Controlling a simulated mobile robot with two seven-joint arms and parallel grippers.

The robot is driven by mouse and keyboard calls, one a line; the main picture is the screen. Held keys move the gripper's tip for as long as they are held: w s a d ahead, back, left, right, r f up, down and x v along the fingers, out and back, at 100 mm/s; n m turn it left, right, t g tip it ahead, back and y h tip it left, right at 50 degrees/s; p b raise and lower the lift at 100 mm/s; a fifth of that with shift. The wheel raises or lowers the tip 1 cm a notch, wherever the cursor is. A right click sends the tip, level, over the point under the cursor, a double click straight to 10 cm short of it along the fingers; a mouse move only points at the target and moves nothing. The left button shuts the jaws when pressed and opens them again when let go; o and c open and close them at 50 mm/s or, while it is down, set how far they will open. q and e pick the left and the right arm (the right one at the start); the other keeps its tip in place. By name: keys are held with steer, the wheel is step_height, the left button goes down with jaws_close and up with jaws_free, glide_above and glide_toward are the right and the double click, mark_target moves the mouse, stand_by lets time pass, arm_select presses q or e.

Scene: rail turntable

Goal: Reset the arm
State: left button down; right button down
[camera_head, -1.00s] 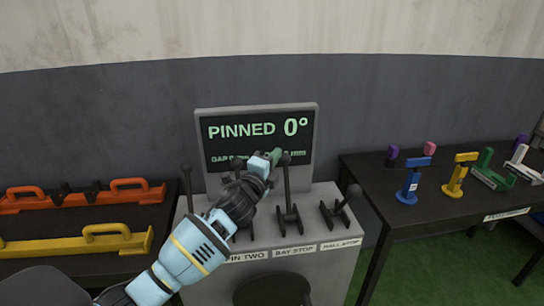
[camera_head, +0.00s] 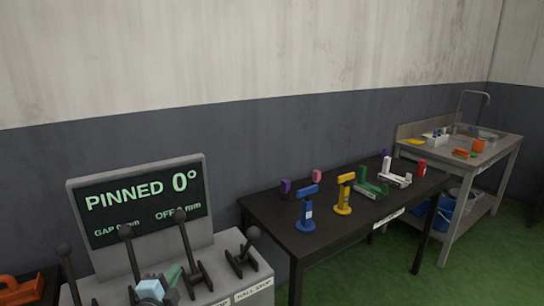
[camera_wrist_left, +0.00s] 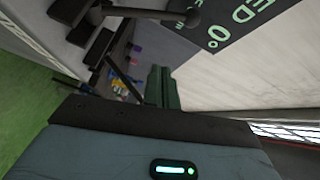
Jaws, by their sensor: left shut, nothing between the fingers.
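My left gripper (camera_head: 172,277) shows at the bottom left of the head view, among the levers of the grey console (camera_head: 225,265). Its green fingers are shut and hold nothing. In the left wrist view the fingers (camera_wrist_left: 163,88) stand close together, with the console screen (camera_wrist_left: 215,30) beyond them. The console carries several black-knobbed levers, one of them a lever (camera_head: 187,250) just right of the gripper. The screen (camera_head: 142,203) reads "PINNED 0°" in the head view. My right gripper is not in view.
A black table (camera_head: 265,215) right of the console holds blue (camera_head: 307,210), yellow (camera_head: 344,195), green and white tools. A sink bench (camera_head: 500,150) stands farther right, with a blue bucket below. An orange-handled piece (camera_head: 20,290) lies at far left. Green floor (camera_head: 390,275) is open in front.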

arm_select(q)
steer(key=s+d+f+n+g, duration=0.2)
steer(key=s+f+n, duration=0.2)
steer(key=s+f, duration=0.55)
steer(key=s+d+f+n+g, duration=0.2)
steer(key=s+f+n+g, duration=0.1)
steer(key=s+f, duration=0.65)
steer(key=s+f+n+g, duration=0.1)
steer(key=s+f+n, duration=0.2)
steer(key=s, duration=0.7)
steer(key=s+d+f+n+g, duration=0.1)
steer(key=s+f+n+g, duration=0.1)
steer(key=s, duration=0.9)
steer(key=shift+d+f+n+h, duration=0.35)
steer(key=shift+f+n, duration=0.35)
steer(key=shift+n, duration=0.4)
